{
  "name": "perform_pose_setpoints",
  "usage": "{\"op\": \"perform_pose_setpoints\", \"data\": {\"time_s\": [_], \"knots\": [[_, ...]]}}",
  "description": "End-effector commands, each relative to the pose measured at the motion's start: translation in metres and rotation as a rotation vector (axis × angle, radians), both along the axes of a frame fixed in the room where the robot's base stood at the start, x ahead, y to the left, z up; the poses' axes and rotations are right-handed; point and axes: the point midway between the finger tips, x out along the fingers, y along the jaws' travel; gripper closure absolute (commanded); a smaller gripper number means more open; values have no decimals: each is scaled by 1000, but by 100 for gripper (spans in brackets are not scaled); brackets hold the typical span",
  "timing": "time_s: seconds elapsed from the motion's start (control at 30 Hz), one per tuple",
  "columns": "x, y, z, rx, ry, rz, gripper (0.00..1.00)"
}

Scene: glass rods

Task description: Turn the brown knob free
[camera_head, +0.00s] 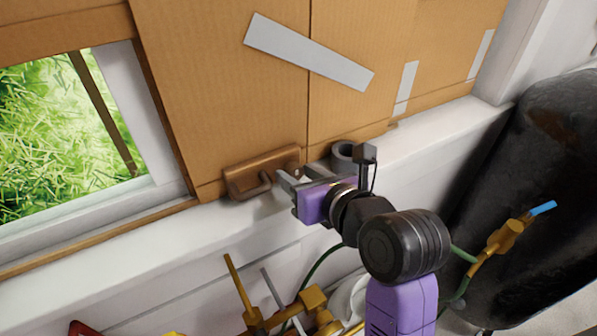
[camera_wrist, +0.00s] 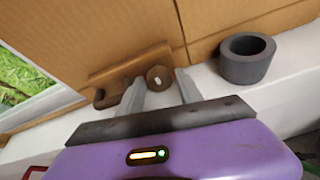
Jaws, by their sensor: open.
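The brown knob (camera_wrist: 160,77) shows in the wrist view as a roundish, faceted piece with a small white mark on its face. It sits at the right end of a brown latch plate (camera_head: 262,170) on the lower edge of the cardboard panel. In the head view the knob (camera_head: 293,169) is partly hidden by my fingers. My purple gripper (camera_head: 297,176) is open, facing the knob. In the wrist view the knob appears between the two grey fingertips (camera_wrist: 162,86); I cannot tell whether they touch it.
A dark grey ring (camera_wrist: 246,58) stands on the white sill (camera_head: 150,235), right of the gripper. Cardboard (camera_head: 220,90) rises behind. Yellow tools (camera_head: 312,298) lie below the sill. A large dark container (camera_head: 540,150) stands at the right.

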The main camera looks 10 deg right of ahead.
Motion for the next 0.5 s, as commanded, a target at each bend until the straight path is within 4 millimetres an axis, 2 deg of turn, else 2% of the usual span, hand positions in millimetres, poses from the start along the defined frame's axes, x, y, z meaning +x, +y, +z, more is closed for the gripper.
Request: {"op": "perform_pose_setpoints", "data": {"time_s": [0.27,0.47,0.5], "knots": [[1,0,-1,0,0,0,60],[1,0,-1,0,0,0,99],[1,0,-1,0,0,-1,100]]}}
